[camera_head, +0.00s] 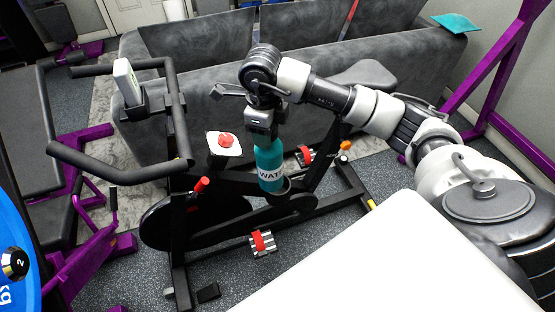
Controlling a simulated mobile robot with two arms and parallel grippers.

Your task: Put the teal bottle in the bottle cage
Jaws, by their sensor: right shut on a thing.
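The teal bottle (268,164), with white lettering, hangs upright under my right gripper (264,128), which is shut on its top. The bottle is over the exercise bike's frame (225,184). A dark rounded piece (287,188), which looks like the bottle cage, shows at the bottle's lower end. The bottle hides part of it, and I cannot tell whether the base is inside it or just in front of it. My left gripper is not in view.
A grey sofa (200,50) stands behind. Purple gym frames (505,60) stand at the sides. A white surface (385,265) fills the front right.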

